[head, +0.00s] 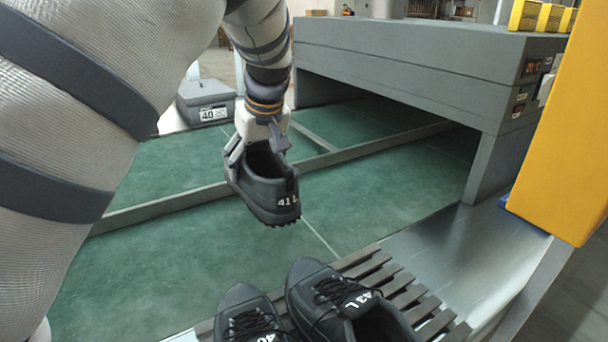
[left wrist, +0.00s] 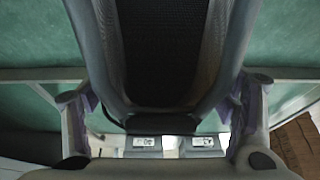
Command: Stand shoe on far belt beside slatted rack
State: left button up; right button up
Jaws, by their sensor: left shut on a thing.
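In the left wrist view the gripper's two fingers (left wrist: 160,105) stand either side of the shoe (left wrist: 165,50), whose dark opening fills the middle. The far belt (head: 205,150) lies beyond the rail (head: 150,212); the near belt (head: 150,275) lies on this side. The slatted rack (head: 430,312) is at the bottom, bearing a shoe marked 43 L (head: 335,295) and a shoe marked 40 (head: 245,310). My right gripper is out of view.
A grey box labelled 40 (head: 205,100) stands past the far belt. A grey tunnel housing (head: 400,60) covers the belts at right. A yellow post (head: 560,130) rises at the right edge. The near belt left of the rack is clear.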

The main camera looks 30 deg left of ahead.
aim_at(255, 144)
pick_arm(q)
jog(key=x, duration=0.6)
jog(key=shift+s+a+f, duration=0.15)
jog(key=shift+s+a, duration=0.15)
jog(key=shift+a, duration=0.15)
jog(key=shift+f, duration=0.25)
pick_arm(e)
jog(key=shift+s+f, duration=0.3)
pick_arm(q)
jog(key=shift+f, duration=0.35)
jog(key=o, duration=1.5)
jog(key=shift+f, duration=0.1)
jog(key=shift+o, duration=0.2)
jog(key=p+v, duration=0.1)
jog(key=v, duration=1.2)
jog(key=shift+a, duration=0.1)
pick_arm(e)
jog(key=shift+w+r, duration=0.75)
